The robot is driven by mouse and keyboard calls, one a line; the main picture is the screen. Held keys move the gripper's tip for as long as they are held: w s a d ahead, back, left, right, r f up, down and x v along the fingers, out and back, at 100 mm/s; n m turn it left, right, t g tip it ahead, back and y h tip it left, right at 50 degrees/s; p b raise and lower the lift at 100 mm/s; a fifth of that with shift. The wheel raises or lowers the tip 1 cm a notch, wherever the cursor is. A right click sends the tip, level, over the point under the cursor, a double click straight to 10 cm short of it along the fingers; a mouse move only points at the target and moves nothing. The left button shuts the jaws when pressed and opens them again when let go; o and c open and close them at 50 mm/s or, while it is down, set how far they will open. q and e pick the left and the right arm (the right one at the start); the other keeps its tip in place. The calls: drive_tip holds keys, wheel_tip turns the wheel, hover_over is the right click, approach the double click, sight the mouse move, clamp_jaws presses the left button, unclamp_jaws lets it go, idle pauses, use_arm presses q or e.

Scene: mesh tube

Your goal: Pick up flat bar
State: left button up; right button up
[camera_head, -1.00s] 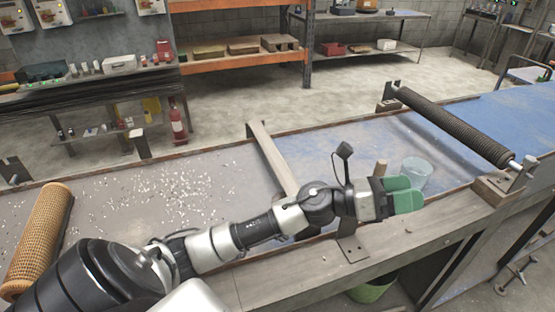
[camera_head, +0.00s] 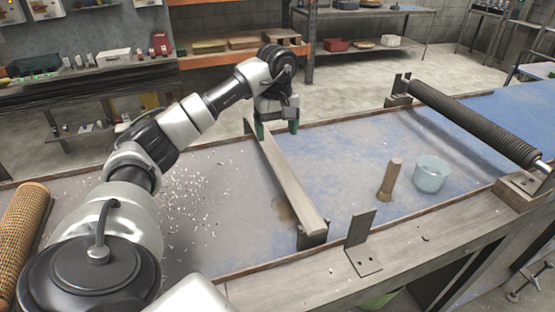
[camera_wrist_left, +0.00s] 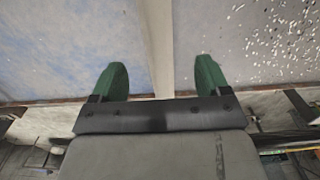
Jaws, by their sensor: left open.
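The flat bar (camera_head: 290,190) is a long, pale grey-brown strip that lies across the worktable, from the far edge to a bracket near the front edge. My left gripper (camera_head: 277,129) is above the bar's far end, pointing down, with its green fingers open and empty. In the left wrist view the bar (camera_wrist_left: 156,45) runs between the two fingertips (camera_wrist_left: 161,78), one on each side, with gaps. I cannot tell how far the fingertips are above it. My right gripper is not in view.
A wooden-handled brush or peg (camera_head: 390,180) and a clear blue cup (camera_head: 430,174) stand right of the bar. A dark ribbed roller (camera_head: 475,123) spans the table at right. A mesh tube (camera_head: 22,228) is at left. An angle bracket (camera_head: 361,243) stands on the front edge. Scraps litter the left surface.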

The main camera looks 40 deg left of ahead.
sight(277, 156)
use_arm(q)
wheel_tip(277, 156, down, 3)
drive_tip(key=shift+r, duration=0.1)
drive_tip(key=f+p, duration=0.2)
drive_tip(key=f, duration=0.2)
drive_tip(key=shift+w+f, duration=0.15)
drive_tip(key=shift+w, duration=0.05)
drive_tip(key=shift+f, duration=0.45)
clamp_jaws()
drive_tip(key=shift+w+a+r, duration=0.1)
